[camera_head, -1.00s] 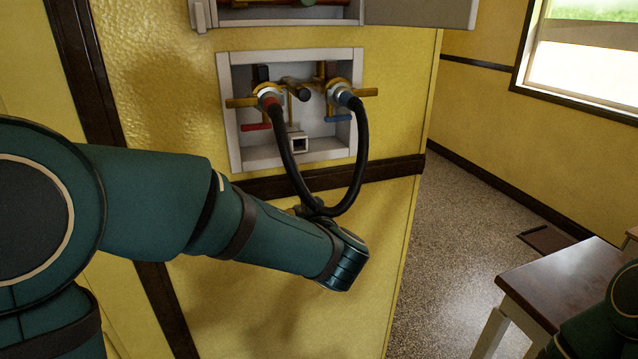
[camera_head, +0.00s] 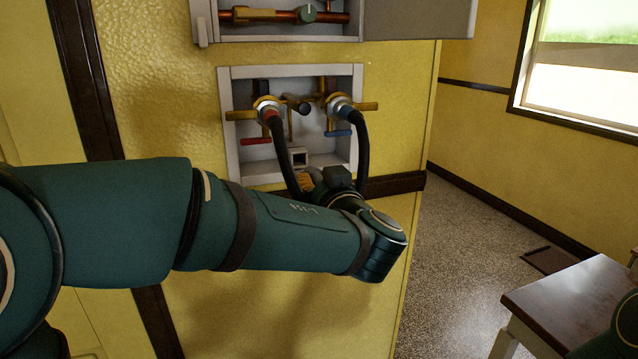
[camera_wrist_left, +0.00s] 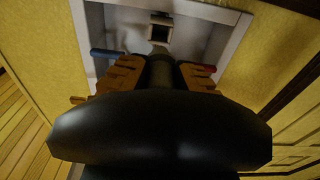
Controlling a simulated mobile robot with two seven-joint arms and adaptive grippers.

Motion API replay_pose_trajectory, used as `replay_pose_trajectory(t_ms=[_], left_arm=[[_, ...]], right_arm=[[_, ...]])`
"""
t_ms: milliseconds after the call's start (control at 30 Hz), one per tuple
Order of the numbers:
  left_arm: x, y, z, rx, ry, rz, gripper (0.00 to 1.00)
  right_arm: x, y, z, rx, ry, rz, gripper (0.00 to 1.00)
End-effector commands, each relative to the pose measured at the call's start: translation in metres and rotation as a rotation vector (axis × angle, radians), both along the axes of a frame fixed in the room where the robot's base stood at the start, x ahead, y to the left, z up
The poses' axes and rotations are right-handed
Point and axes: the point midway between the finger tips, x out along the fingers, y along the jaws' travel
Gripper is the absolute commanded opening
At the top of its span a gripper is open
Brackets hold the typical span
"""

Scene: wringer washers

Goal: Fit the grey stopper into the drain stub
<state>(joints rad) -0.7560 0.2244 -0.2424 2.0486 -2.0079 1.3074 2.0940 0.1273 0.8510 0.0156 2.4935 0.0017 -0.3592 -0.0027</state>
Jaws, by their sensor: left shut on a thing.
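A square, hollow pale stub (camera_head: 299,157) sits low in the white wall box; it looks like the drain stub. It also shows at the top of the left wrist view (camera_wrist_left: 160,29). My left gripper (camera_head: 305,180) is just below and in front of it, partly hidden by my own wrist. In the left wrist view its orange finger pads (camera_wrist_left: 160,74) are shut on a dark grey piece with a narrower tip, which looks like the grey stopper (camera_wrist_left: 160,68). The tip points toward the stub and appears short of it. My right gripper is out of view.
A black hose (camera_head: 361,150) hangs from the red and blue valves on both sides of my gripper; its lower loop is hidden. A dark round pipe end (camera_head: 301,108) sticks out between the valves. A brown table (camera_head: 575,295) stands at lower right.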

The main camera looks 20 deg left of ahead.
Motion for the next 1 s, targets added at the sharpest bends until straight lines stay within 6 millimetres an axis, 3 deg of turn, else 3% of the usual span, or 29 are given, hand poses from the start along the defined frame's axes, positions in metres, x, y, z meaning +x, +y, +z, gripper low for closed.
replay_pose_trajectory(t_ms=[1000], left_arm=[[0.044, 0.03, 0.0, -0.001, 0.001, 0.0, 0.0]], right_arm=[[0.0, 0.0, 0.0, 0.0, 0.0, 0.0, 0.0]])
